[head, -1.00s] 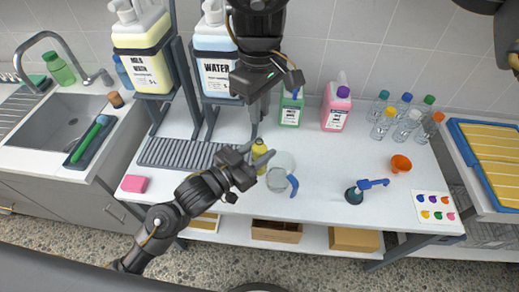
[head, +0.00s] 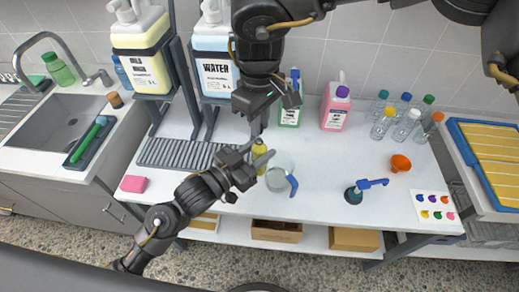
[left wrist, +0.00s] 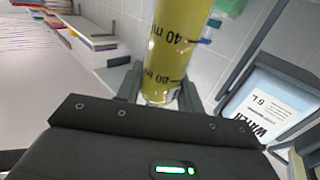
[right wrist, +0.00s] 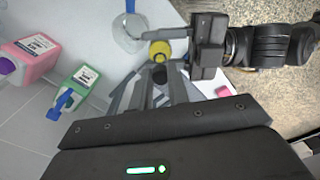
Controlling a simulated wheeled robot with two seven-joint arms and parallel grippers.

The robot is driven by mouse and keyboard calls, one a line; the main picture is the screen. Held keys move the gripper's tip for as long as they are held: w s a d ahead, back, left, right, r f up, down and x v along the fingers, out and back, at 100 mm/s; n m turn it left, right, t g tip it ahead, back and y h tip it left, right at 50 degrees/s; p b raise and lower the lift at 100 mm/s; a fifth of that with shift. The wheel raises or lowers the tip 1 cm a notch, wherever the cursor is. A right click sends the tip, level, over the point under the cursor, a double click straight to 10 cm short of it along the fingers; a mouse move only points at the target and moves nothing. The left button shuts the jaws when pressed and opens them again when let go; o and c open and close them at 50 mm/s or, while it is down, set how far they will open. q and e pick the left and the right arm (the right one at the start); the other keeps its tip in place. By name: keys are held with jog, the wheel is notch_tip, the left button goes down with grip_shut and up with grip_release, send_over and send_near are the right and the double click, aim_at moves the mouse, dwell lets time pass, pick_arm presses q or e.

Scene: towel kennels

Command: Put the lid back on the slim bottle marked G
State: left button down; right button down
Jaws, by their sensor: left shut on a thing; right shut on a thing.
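The slim bottle (left wrist: 172,50) is clear with yellow contents and black ml marks; no G shows. It also shows in the head view (head: 260,146). My left gripper (head: 259,159) is shut around it and holds it about upright above the worktop. My right gripper (right wrist: 158,82) is above and behind the bottle, shut on a small dark piece (right wrist: 159,74) that looks like the lid. The fingers mostly hide it. In the right wrist view the bottle's round yellow top (right wrist: 160,50) shows just beyond this piece. I cannot tell whether they touch.
A clear jug (head: 281,168) with a blue handle stands close right of the bottle. Green (head: 290,112) and pink (head: 336,108) containers stand behind.

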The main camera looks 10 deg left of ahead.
aim_at(259, 155)
jog(key=shift+d+r, duration=0.1)
dwell(0.5)
dwell(0.3)
jog(key=shift+f, duration=0.95)
jog(key=shift+f, duration=0.55)
jog(key=m, duration=0.4)
jog(key=shift+s+m, duration=0.15)
jog(key=shift+m, duration=0.15)
jog(key=m, duration=0.5)
